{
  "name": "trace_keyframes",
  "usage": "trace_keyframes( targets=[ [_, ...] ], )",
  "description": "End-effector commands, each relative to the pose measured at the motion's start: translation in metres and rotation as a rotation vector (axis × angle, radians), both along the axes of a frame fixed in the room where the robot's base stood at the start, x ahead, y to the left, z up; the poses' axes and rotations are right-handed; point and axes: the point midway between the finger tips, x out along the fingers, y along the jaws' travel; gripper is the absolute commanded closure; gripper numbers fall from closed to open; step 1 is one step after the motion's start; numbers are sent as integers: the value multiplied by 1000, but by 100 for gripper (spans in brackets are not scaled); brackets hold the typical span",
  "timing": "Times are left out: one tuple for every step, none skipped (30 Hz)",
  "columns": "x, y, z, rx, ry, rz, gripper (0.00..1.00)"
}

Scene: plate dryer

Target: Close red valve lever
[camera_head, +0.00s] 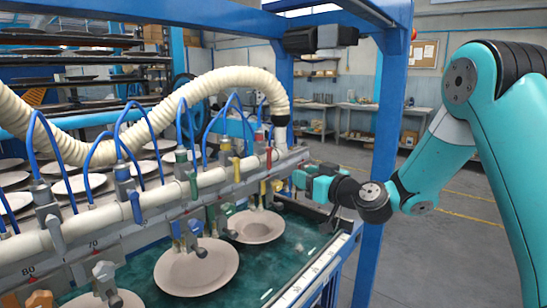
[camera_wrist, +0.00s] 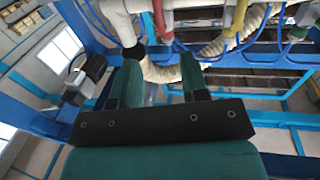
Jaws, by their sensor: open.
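The red valve lever (camera_wrist: 158,17) hangs from the white pipe at the top of the wrist view, a little above and between my fingertips. In the head view the red lever (camera_head: 269,157) is small, on the valve nearest the pipe's right end. My gripper (camera_wrist: 160,72) is open and empty, its two teal fingers pointing toward the pipe. The left finger is close to a dark fitting under the pipe; I cannot tell if they touch. In the head view my gripper (camera_head: 302,182) is just right of the valve row.
A yellow lever (camera_wrist: 238,18) and a green lever (camera_wrist: 302,14) hang further right along the pipe in the wrist view. Plates (camera_head: 196,268) sit in the teal basin below. A blue post (camera_head: 385,140) stands behind my gripper. A ribbed cream hose (camera_head: 215,82) arches over the valves.

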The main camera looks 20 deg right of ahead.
Motion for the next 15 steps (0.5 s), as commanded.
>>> trace_keyframes(
  targets=[
    [11,4,7,-1,0,2,59],
    [17,7,7,0,1,1,59],
    [25,11,7,0,1,1,59],
    [32,13,7,-1,0,1,59],
    [38,17,7,-1,2,1,59],
    [46,22,7,0,1,3,59],
    [53,25,7,-1,0,4,59],
    [59,28,7,-1,0,5,59],
    [67,33,7,-1,0,5,59],
    [73,37,7,-1,0,6,59],
    [79,39,7,-1,0,6,59],
    [87,43,6,-1,0,6,59],
    [92,46,6,-1,0,7,59],
    [97,48,5,0,1,7,59],
    [102,51,5,0,1,6,59]
  ],
)
